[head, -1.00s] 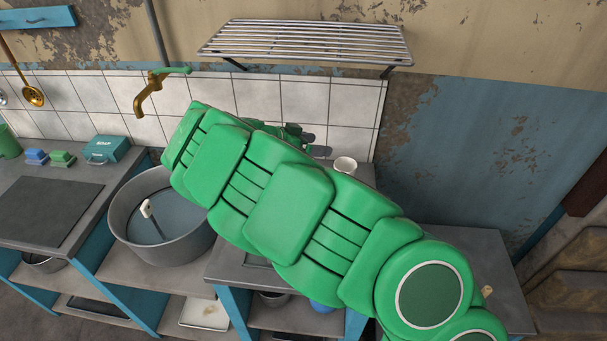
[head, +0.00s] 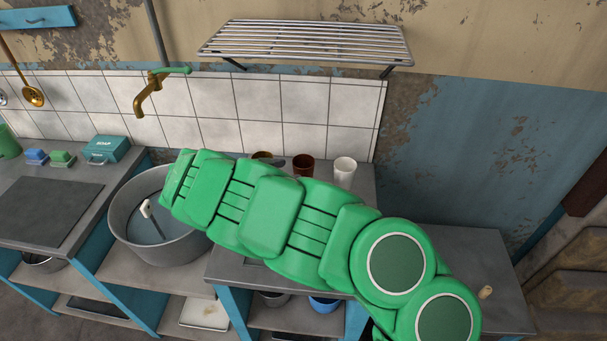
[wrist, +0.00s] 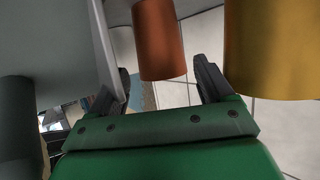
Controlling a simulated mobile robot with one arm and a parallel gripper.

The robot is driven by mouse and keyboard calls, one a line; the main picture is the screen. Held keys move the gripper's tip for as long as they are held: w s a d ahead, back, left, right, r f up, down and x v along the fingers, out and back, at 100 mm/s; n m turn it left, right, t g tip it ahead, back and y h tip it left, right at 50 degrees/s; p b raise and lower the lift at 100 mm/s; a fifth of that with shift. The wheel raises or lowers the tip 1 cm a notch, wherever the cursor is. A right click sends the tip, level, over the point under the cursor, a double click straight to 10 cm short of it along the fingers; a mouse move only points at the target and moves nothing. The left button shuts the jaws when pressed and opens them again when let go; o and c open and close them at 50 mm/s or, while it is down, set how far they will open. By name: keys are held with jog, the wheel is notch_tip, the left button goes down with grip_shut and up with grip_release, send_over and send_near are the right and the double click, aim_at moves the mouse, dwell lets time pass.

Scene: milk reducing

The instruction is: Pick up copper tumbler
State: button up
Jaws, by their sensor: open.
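The copper tumbler (head: 303,166) stands on the grey counter near the tiled wall, its lower part hidden by my arm in the head view. In the wrist view the copper tumbler (wrist: 160,42) appears in the gap between the fingers of my gripper (wrist: 165,78). My gripper is open; I see no contact with the tumbler, and the depth between them is hard to judge. In the head view my green arm covers most of the gripper.
A white cup (head: 345,171) stands right of the copper tumbler. A gold cup (wrist: 275,45) is close to the right finger in the wrist view. A large grey pot (head: 165,240) stands left. A metal rack (head: 305,42) hangs above.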

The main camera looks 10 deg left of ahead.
aim_at(303, 170)
jog(key=shift+d+f, duration=0.1)
jog(key=shift+f, duration=0.3)
jog(key=shift+x, duration=3.65)
jog(key=c, duration=0.8)
jog(key=shift+o, duration=0.2)
jog(key=shift+r, duration=0.15)
